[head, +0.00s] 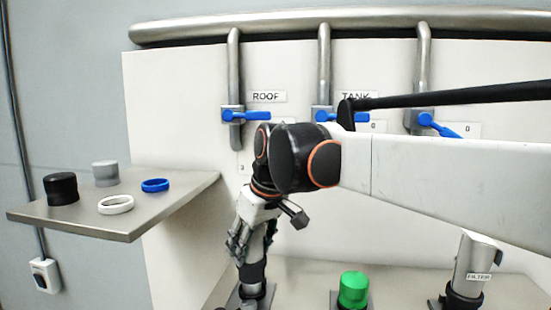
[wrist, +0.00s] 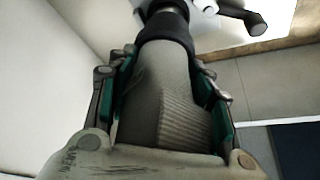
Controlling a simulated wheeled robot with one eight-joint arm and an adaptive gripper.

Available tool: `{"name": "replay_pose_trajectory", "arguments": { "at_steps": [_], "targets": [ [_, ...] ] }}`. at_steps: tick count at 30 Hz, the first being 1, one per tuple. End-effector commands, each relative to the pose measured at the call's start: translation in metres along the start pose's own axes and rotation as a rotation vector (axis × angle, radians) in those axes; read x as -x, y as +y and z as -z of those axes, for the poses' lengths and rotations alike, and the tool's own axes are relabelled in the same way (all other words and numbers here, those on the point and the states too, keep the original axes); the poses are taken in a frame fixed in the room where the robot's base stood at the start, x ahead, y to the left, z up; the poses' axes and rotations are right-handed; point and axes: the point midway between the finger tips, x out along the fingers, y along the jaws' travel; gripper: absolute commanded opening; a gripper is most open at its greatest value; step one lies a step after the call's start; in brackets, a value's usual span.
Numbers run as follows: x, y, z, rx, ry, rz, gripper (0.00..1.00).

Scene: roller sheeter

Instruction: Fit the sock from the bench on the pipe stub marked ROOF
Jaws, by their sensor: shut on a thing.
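My gripper (head: 252,243) points down over the left floor fitting, below the sign ROOF (head: 266,96). In the wrist view its green-padded fingers (wrist: 165,95) are shut on the sock, a grey ribbed sleeve (wrist: 160,80) with a dark cuff (wrist: 166,28) at its far end. In the head view the dark cuff (head: 251,272) shows under the fingers, in line with the black-ringed pipe stub (head: 256,291). The cuff is at or just above the stub; I cannot tell whether it is around it. My gripper and the sock hide much of the stub.
A bench (head: 130,231) at left holds a black cap (head: 61,188), a grey cap (head: 106,173), a white ring (head: 115,205) and a blue ring (head: 155,185). A green cap (head: 353,289) and a fitting labelled FILTER (head: 474,262) stand to the right. Blue valve handles line the wall.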

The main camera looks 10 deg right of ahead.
Motion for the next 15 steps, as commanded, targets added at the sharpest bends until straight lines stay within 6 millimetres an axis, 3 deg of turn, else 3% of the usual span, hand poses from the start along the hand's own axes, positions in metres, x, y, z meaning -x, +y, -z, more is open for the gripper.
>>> {"name": "replay_pose_trajectory", "arguments": {
  "at_steps": [1,15],
  "targets": [
    [0.001,-0.007,-0.005,0.008,0.0,0.003,0.17],
    [-0.01,-0.007,-0.01,0.008,0.0,0.003,0.17]
  ]
}}
